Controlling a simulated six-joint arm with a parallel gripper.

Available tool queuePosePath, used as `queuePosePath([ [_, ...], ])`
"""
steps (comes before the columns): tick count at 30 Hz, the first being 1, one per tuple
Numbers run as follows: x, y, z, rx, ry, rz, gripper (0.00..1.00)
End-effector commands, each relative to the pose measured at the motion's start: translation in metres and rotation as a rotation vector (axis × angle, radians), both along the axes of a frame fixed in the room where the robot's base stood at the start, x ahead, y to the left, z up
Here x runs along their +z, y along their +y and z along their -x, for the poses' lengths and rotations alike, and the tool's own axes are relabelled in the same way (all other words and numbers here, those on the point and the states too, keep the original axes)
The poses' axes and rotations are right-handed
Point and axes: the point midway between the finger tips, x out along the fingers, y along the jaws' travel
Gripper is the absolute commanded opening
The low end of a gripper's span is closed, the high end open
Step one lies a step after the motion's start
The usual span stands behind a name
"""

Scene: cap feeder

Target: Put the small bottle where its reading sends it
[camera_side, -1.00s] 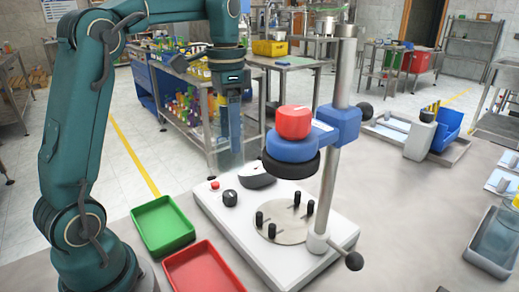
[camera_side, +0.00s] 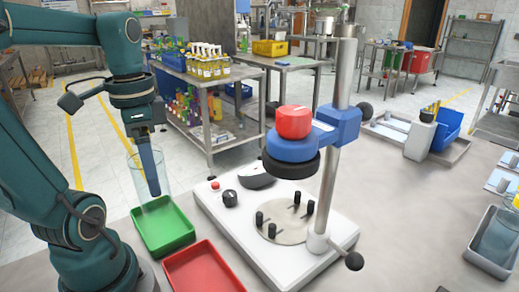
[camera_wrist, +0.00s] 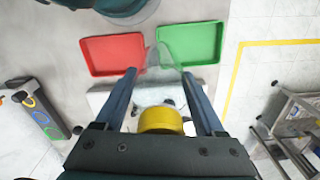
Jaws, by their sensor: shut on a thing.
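My gripper (camera_side: 153,188) is shut on a clear small bottle (camera_side: 136,172), at the left of the side view. The bottle is upright or nearly so, with its lower end over the green tray (camera_side: 163,226); whether it touches the tray I cannot tell. In the wrist view the yellow cap (camera_wrist: 161,120) sits between my fingers, and the clear body reaches toward the green tray (camera_wrist: 190,43). The red tray (camera_side: 207,270) lies beside the green one and looks empty. The tester (camera_side: 262,235), with blue and black head and red knob, stands to the right; its plate is empty.
A grey bin (camera_side: 488,258) at the right edge holds a clear bottle. A blue bin (camera_side: 448,128) stands farther back on a grey tray. The tester's column (camera_side: 338,130) rises tall. The bench between tester and grey bin is clear.

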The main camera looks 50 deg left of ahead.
Motion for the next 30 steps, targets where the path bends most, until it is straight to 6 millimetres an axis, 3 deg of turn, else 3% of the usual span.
queuePosePath([
  [30,-0.066,-0.108,-0.017,-0.004,0.004,0.001,0.0],
])
